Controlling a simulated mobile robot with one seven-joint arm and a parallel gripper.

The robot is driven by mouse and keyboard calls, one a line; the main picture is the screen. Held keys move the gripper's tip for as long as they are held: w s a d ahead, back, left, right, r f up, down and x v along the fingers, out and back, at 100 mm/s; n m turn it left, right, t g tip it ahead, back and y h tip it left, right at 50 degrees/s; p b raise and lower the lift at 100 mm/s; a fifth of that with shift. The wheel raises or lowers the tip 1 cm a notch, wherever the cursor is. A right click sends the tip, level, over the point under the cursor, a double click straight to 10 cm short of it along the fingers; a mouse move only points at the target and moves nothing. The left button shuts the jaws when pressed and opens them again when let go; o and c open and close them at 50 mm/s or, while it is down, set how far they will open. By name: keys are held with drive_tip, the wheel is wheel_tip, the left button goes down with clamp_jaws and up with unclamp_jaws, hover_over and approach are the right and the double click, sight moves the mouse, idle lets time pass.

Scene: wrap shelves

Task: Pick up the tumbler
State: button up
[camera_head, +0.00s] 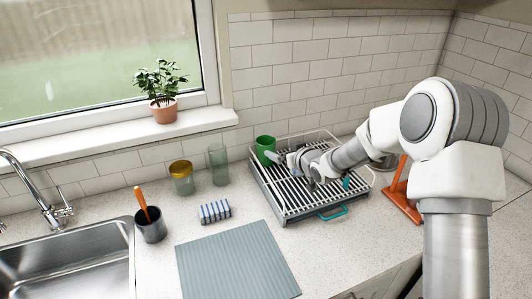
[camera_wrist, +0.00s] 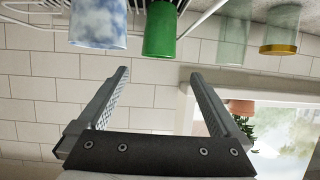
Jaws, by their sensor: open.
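A green cup (camera_head: 265,148) stands at the back left of the dish rack (camera_head: 318,213). In the wrist view, which is upside down, my gripper (camera_wrist: 160,75) is open and empty, and the green cup (camera_wrist: 160,30) shows beyond the gap between the fingertips. A clear greenish glass (camera_head: 218,164) stands on the counter left of the rack. I cannot tell which vessel is the tumbler.
A grey mat (camera_head: 237,262) lies in front. The tiled wall is close behind the rack.

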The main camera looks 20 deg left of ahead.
sight(262, 141)
drive_tip(key=shift+p+x, duration=1.6)
drive_tip(key=shift+x, duration=5.55)
drive_tip(key=shift+d, duration=0.1)
drive_tip(key=shift+w, duration=0.1)
drive_tip(key=c, duration=1.1)
drive_tip(key=shift+r, duration=0.1)
drive_tip(key=shift+c, duration=0.2)
